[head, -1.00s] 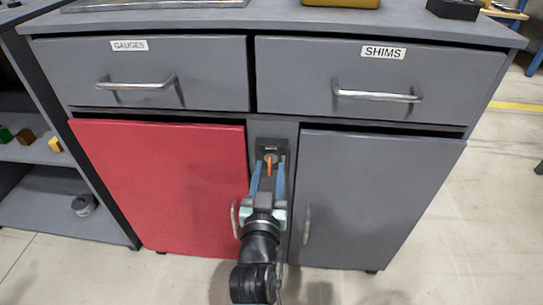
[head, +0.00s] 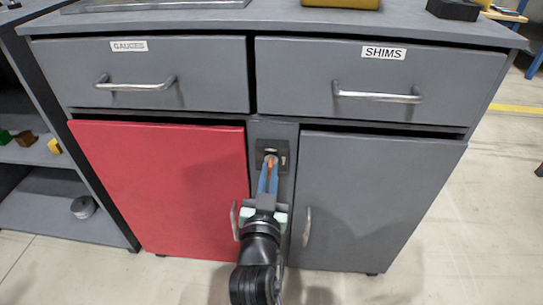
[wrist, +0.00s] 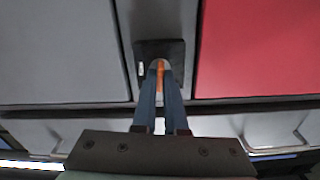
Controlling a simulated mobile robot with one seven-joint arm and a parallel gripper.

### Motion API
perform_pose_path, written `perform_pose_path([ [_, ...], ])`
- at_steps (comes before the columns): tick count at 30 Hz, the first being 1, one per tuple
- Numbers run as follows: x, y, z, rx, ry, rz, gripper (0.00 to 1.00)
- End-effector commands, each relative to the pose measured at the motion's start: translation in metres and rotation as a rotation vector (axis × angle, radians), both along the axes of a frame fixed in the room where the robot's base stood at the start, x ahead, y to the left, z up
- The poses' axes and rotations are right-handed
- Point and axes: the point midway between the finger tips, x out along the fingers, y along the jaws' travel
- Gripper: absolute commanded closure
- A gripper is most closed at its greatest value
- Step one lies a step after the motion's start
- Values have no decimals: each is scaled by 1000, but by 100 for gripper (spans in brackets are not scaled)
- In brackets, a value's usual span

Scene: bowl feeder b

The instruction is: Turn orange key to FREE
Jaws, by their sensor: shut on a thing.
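The orange key (head: 270,163) stands in a dark lock plate (head: 283,154) on the grey strip between the two cabinet doors. My gripper (head: 268,177) reaches up to it from the front, its blue fingers closed on the key. In the wrist view the orange key (wrist: 160,76) shows between the two fingertips (wrist: 160,84), in front of the dark plate (wrist: 176,52). A small light mark sits on the plate beside the key. Its lettering is too small to read. The fingers hide part of the key.
A red door (head: 160,185) is left of the lock and a grey door (head: 375,200) is right of it, each with a handle near my gripper. Drawers labelled GAUGES (head: 150,75) and SHIMS (head: 380,80) are above. An open shelf (head: 50,200) stands at the left.

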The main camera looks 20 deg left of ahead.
Motion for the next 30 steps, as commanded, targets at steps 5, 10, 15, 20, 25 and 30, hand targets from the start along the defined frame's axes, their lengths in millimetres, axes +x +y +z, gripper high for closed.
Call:
perform_pose_path([
  [5,0,1,-2,215,63,2,100],
  [10,0,0,-1,292,86,0,100],
  [15,0,0,-1,291,86,0,100],
  [20,0,1,-2,346,100,2,100],
  [25,0,1,-2,559,162,2,100],
  [30,0,0,-2,694,202,0,100],
])
